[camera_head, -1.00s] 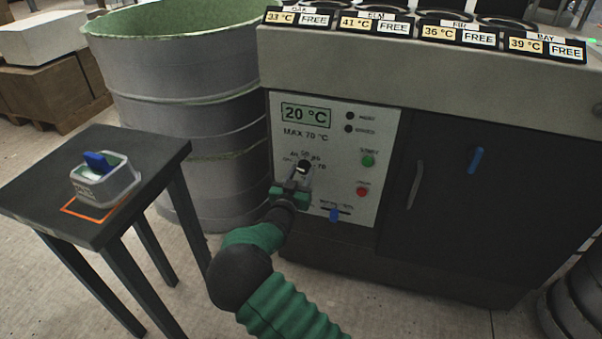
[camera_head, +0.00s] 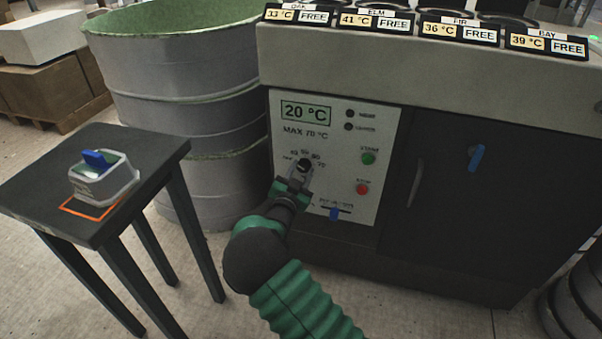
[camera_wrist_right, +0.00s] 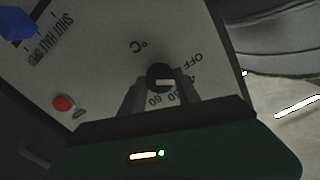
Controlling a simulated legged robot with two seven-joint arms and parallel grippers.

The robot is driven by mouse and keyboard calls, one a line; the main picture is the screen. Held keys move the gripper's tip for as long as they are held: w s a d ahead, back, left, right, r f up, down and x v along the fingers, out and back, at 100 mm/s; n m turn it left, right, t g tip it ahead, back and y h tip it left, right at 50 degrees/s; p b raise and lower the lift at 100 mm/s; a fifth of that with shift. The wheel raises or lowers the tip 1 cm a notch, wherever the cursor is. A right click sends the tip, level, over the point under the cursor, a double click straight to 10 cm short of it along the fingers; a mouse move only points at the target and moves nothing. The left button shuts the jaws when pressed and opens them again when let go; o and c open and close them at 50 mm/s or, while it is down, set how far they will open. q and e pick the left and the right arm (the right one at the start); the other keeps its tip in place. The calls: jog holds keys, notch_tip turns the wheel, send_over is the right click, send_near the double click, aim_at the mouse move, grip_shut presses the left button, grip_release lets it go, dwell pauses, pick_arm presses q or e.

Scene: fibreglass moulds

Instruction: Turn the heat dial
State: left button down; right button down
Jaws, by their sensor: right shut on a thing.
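The heat dial (camera_head: 304,165) is a small black knob with a pale pointer mark, on the light control panel (camera_head: 335,150) of the dark machine. Numbers are printed around it. In the right wrist view the dial (camera_wrist_right: 160,78) sits between the fingertips. My right gripper (camera_head: 299,175) is shut on the dial; it also shows in the right wrist view (camera_wrist_right: 160,92). The display (camera_head: 306,113) above reads 20 °C, with MAX 70 °C printed below it. My left gripper is not in view.
Green start (camera_head: 368,158) and red stop (camera_head: 362,189) buttons are right of the dial. A blue slider (camera_head: 335,213) is below. A small table (camera_head: 150,150) at left bears a pale mould with a blue piece (camera_head: 94,159). A large drum (camera_head: 185,80) stands behind.

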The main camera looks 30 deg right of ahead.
jog(key=m+b, duration=0.1)
jog(key=m, duration=0.1)
jog(key=shift+f+m, duration=0.15)
jog(key=shift+m, duration=0.25)
jog(key=m+b, duration=0.1)
jog(key=m, duration=0.1)
jog(key=shift+f+m, duration=0.1)
jog(key=shift+m, duration=0.3)
jog(key=m+b, duration=0.3)
jog(key=m, duration=0.1)
jog(key=shift+m+b, duration=0.5)
jog(key=shift+m, duration=0.3)
jog(key=c, duration=0.9)
grip_release()
jog(key=shift+a, duration=0.1)
